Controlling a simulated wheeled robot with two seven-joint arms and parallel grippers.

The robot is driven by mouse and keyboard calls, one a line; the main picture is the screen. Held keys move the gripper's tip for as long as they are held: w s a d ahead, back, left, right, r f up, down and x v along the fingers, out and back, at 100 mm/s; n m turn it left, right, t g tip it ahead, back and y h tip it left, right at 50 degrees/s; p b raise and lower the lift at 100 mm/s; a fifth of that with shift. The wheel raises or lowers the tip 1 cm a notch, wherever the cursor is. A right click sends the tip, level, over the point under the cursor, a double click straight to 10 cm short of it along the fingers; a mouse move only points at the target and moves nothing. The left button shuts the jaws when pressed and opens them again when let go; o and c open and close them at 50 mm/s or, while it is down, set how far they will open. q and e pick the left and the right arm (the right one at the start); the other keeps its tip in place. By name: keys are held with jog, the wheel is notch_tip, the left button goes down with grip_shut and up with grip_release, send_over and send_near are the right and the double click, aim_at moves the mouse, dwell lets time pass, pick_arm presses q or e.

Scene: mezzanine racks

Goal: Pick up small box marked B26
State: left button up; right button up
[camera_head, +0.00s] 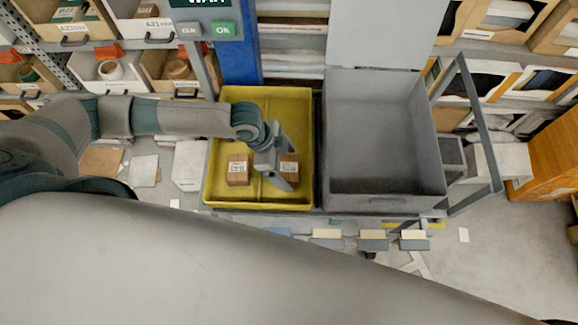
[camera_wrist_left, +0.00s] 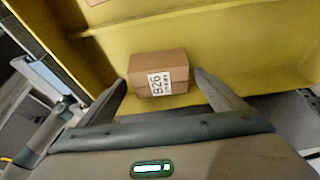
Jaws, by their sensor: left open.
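The small brown box marked B26 (camera_wrist_left: 158,74) sits in the yellow tote (camera_wrist_left: 245,45), its white label readable in the left wrist view. My left gripper (camera_wrist_left: 160,80) is open, with one finger on each side of the box's near end; I cannot tell whether they touch it. In the head view my left gripper (camera_head: 283,176) reaches down into the yellow tote (camera_head: 220,202), partly hiding a brown box (camera_head: 290,163) at the right. Another brown labelled box (camera_head: 238,170) stands left of it; its label is too small to read. My right gripper is out of view.
A thin divider runs between the two boxes in the tote. An empty grey bin (camera_head: 380,150) with a raised lid stands to the right. A blue post (camera_head: 240,45) with a panel (camera_head: 208,22) rises behind the tote. Racks with bins line the back.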

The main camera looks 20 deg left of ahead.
pick_arm(q)
jog(key=shift+x, duration=0.8)
jog(key=c, duration=1.2)
jog(key=shift+o, duration=0.2)
jog(key=shift+r, duration=0.15)
